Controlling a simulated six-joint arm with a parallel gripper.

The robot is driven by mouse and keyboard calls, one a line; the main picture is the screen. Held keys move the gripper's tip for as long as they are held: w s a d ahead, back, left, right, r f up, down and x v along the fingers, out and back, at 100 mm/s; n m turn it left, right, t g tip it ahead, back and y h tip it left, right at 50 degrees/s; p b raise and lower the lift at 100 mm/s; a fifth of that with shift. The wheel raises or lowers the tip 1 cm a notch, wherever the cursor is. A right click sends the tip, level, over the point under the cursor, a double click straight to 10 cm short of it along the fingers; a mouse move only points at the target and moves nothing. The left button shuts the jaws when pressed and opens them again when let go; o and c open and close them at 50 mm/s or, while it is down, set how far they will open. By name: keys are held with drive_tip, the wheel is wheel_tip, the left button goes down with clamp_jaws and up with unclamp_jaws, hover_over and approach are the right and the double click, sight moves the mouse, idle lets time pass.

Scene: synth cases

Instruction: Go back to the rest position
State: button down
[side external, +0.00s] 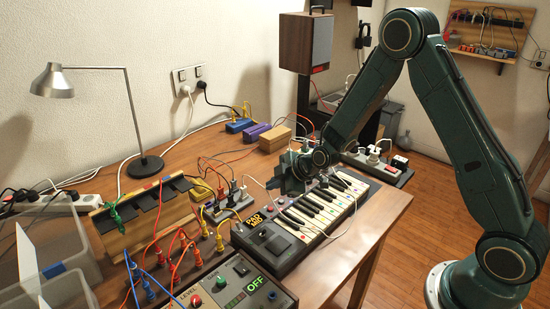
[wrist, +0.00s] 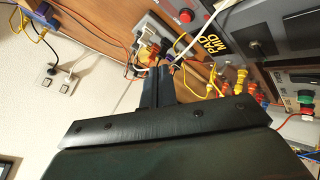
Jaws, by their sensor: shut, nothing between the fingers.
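My gripper (side external: 274,183) is low over the workbench, beside the back left edge of the small keyboard (side external: 318,211) marked "PAD MID". In the wrist view my gripper (wrist: 158,72) has its two dark fingers side by side and shut, with nothing between them. The fingertips point toward a grey connector block with cables. I cannot tell whether they touch it.
A control box (side external: 233,284) with a lit "OFF" display stands at the front. A wooden rack (side external: 120,236) with cables is at left. A lamp (side external: 53,82), a speaker (side external: 306,43) and a power strip (side external: 384,168) are farther back. Loose cables cross the bench.

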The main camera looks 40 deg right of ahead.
drive_tip(key=s+a+r+m+g, duration=0.1)
drive_tip(key=s+r+m, duration=0.1)
drive_tip(key=s+r, duration=0.6)
drive_tip(key=s+r+m+g, duration=0.1)
drive_tip(key=s+r+m, duration=0.3)
drive_tip(key=r, duration=0.7)
drive_tip(key=s+r+m+h, duration=0.1)
drive_tip(key=s+r+m, duration=0.1)
drive_tip(key=s, duration=0.9)
drive_tip(key=s+r+m+g+h, duration=0.1)
drive_tip(key=s+r+m, duration=0.2)
drive_tip(key=s, duration=0.8)
drive_tip(key=shift+s+d+r, duration=0.15)
drive_tip(key=shift+s+d, duration=0.05)
drive_tip(key=shift+d, duration=0.1)
